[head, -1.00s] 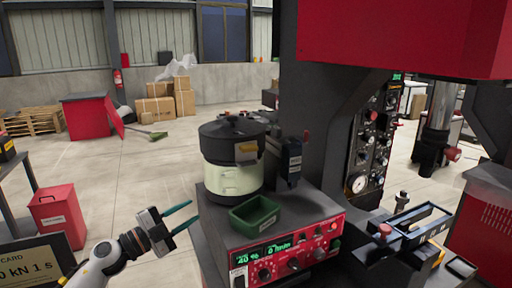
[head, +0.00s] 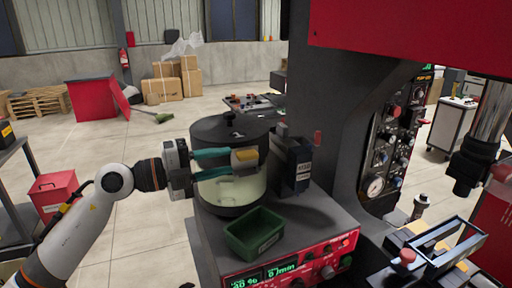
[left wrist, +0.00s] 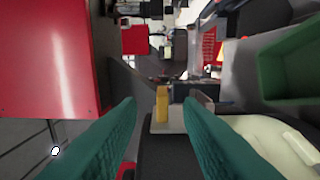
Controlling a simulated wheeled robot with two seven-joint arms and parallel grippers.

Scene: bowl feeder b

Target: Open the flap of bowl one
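The bowl feeder (head: 229,134), a round pot with a black upper part and a pale lower wall, stands on a red and grey control unit. A small yellow tab (head: 245,156) sits on its side facing me, and it also shows in the left wrist view (left wrist: 162,105) on a pale grey plate. No bowl number is readable. My left gripper (head: 228,162) is open, its teal fingers reaching from the left towards the tab. In the left wrist view the tab appears between the spread fingertips (left wrist: 160,104), with gaps on both sides. My right gripper is not in view.
An open green tray (head: 255,232) sits on the control unit (head: 290,270) in front of the bowl. A dark upright box (head: 291,165) stands close to the bowl's right. A large black machine column (head: 335,110) rises further right.

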